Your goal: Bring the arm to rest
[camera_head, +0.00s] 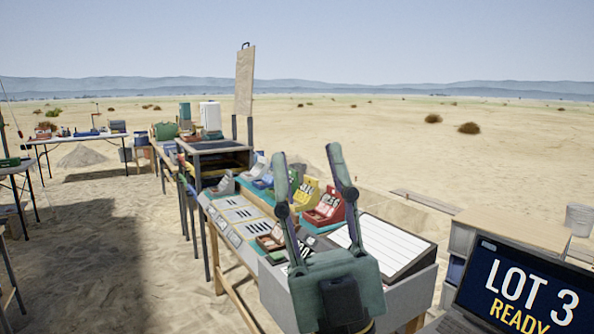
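My gripper (308,152) is in the lower middle of the head view, its two green-grey fingers pointing up and spread apart. Nothing is held between them; colored bins show through the gap behind. The gripper appears in front of the near end of the sorting table, and its body hides part of that table. I cannot tell its exact height above the table. The rest of my arm is mostly out of view below.
A yellow bin (307,193) and a red bin (325,207) stand on the table behind the fingers. A white ruled board (385,246) lies just right of the gripper. A laptop (525,292) reading "LOT 3 READY" is at lower right.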

